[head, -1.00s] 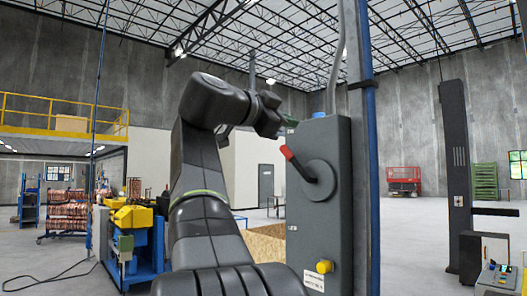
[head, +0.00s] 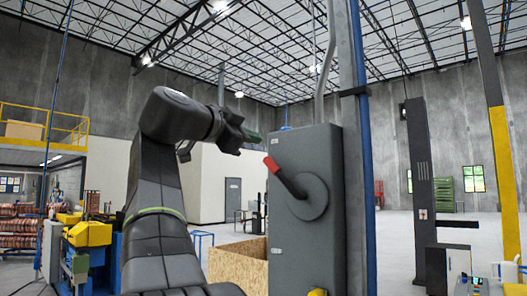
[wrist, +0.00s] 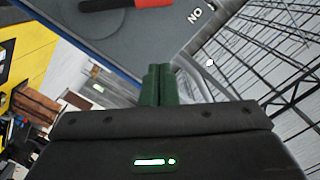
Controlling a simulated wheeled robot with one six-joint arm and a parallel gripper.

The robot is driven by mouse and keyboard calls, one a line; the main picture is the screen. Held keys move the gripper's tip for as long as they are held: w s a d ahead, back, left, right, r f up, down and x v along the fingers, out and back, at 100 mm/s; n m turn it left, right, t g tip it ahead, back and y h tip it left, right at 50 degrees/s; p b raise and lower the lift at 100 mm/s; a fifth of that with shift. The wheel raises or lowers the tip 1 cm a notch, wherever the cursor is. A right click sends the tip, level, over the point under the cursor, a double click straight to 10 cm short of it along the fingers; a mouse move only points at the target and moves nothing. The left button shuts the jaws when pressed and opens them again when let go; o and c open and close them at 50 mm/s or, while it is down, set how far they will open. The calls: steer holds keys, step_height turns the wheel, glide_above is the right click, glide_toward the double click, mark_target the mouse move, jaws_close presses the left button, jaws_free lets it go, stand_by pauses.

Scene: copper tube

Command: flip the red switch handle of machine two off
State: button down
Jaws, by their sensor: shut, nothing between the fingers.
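The switch handle (head: 271,163) has a red tip and a dark lever. It slants up and to the left from a round grey hub (head: 311,197) on a grey box (head: 308,152). My gripper (head: 251,137) is shut and empty, above and left of the red tip, with a small gap between them in the picture. In the wrist view the green fingers (wrist: 157,84) are together. The red handle (wrist: 154,3) is cut by the top edge there, beside an "ON" label (wrist: 195,14). Whether the fingers touch anything on the box cannot be told.
A post with a blue pipe (head: 364,150) stands right behind the box. A wooden crate (head: 236,265) is behind it at lower left. Yellow and blue machinery (head: 90,238) stands at far left.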

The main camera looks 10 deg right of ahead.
steer(key=p, duration=0.4)
glide_above(284, 177)
steer(key=v, duration=0.3)
steer(key=w+f, duration=0.1)
steer(key=w+a+f, duration=0.1)
steer(key=f, duration=0.1)
steer(key=shift+w+a+f, duration=0.1)
steer(key=shift+w, duration=0.1)
